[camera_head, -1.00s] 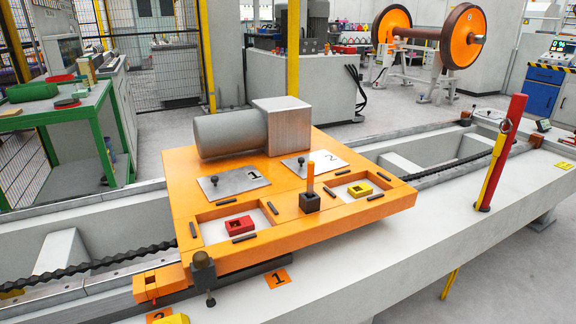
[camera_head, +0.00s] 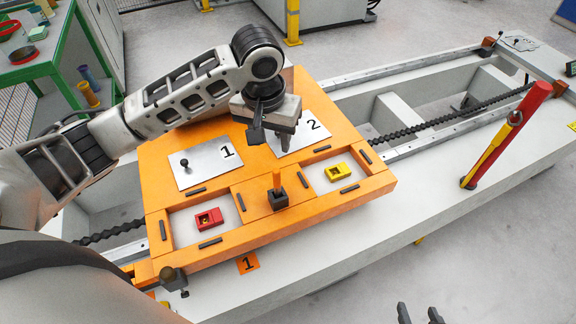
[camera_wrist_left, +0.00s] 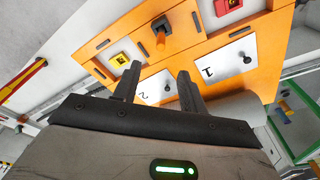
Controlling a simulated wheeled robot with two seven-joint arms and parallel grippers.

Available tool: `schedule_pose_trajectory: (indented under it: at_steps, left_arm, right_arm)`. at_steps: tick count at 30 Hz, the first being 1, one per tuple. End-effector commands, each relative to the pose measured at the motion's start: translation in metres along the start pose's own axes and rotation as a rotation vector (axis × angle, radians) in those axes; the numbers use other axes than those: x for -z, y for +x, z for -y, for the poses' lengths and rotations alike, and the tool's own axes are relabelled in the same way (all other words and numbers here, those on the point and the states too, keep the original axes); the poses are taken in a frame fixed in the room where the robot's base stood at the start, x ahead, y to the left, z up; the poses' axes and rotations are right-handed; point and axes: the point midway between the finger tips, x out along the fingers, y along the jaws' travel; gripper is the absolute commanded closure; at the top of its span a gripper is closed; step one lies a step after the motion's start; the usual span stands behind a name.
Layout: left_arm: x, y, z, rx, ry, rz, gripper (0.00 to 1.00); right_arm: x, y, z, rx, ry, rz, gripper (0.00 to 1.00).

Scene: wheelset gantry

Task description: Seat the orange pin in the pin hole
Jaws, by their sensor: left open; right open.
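The orange pin (camera_head: 277,181) stands upright in a small black block (camera_head: 278,200) at the front middle of the orange plate (camera_head: 235,190), between two recesses. In the left wrist view the pin (camera_wrist_left: 160,38) shows beyond my fingertips. My left gripper (camera_head: 284,146) points down above the plate, near the cover marked 2, behind the pin and apart from it. Its two fingers (camera_wrist_left: 160,72) are open with nothing between them. My right gripper (camera_head: 419,310) is open and empty at the bottom edge. I cannot make out which opening is the pin hole.
A red block (camera_head: 208,218) and a yellow block (camera_head: 338,172) lie in the recesses. Cover 1 (camera_head: 208,166) has an upright black knob. A red and yellow post (camera_head: 505,135) stands on the right. The grey bed in front of the plate is mostly clear.

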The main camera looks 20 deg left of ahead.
Motion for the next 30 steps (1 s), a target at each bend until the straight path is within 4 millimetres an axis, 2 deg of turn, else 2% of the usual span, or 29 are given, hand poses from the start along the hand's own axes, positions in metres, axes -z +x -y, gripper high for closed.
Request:
schedule_pose_trajectory:
  at_steps: [5,15,25,30]
  left_arm:
    - [-0.001,0.019,0.0,0.001,0.001,0.004,0.58]
    - [0.0,0.088,0.0,0.0,0.002,0.001,0.58]
    - [0.001,0.117,0.001,-0.001,0.002,0.0,0.58]
    - [0.002,0.143,0.004,0.001,0.002,0.001,0.58]
  right_arm:
    - [-0.002,0.0,0.001,0.002,0.0,0.002,0.54]
    - [-0.003,0.002,0.001,0.004,0.001,-0.001,0.54]
    - [-0.002,0.003,0.002,0.005,0.001,-0.001,0.54]
    - [-0.003,0.003,0.002,0.005,0.001,-0.001,0.54]
